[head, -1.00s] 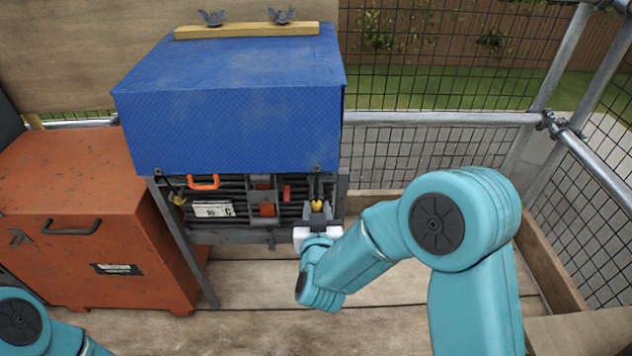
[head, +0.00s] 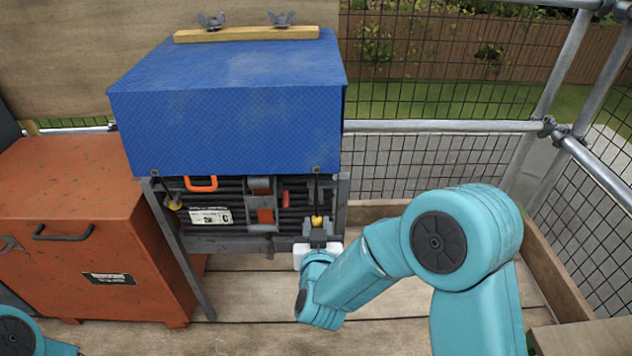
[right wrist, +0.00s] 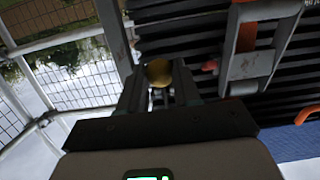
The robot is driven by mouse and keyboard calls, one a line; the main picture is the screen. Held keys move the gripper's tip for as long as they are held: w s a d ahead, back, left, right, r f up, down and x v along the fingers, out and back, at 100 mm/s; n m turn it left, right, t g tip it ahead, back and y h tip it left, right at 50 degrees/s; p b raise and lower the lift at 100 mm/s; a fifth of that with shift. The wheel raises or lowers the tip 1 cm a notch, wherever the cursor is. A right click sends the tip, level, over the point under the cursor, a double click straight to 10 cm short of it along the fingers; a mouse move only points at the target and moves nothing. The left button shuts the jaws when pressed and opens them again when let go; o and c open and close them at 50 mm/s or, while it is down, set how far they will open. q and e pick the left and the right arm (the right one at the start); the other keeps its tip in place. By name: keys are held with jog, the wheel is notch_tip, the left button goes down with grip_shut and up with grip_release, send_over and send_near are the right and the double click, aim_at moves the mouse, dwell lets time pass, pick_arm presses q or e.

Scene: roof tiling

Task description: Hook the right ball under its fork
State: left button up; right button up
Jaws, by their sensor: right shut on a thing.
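The right ball (head: 317,221) is yellow and hangs on a dark cord below the right front corner of the blue cover (head: 230,130). My right gripper (head: 318,234) is shut on it, just in front of the rack's right side. In the right wrist view the yellow ball (right wrist: 159,72) sits between the fingers of the gripper (right wrist: 161,90). The fork for this ball cannot be made out clearly; the fingers and rack frame overlap there. My left gripper is out of view.
The rack (head: 230,244) holds dark stacked tiles, with an orange handle (head: 201,184) and a white label (head: 211,216). A red-orange chest (head: 75,240) stands at the left. Mesh fencing (head: 440,160) closes the right and back. Plank floor (head: 250,295) in front is clear.

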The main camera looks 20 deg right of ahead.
jog(key=shift+f, duration=0.1)
jog(key=shift+r+x, duration=0.15)
jog(key=shift+x, duration=1)
jog(key=shift+r+x, duration=0.2)
jog(key=shift+x, duration=0.95)
jog(key=shift+w+f+b, duration=0.1)
jog(key=shift+b, duration=0.25)
jog(key=shift+r+p, duration=0.65)
jog(key=shift+r, duration=0.3)
jog(key=shift+w+r, duration=0.15)
jog(key=shift+r, duration=0.2)
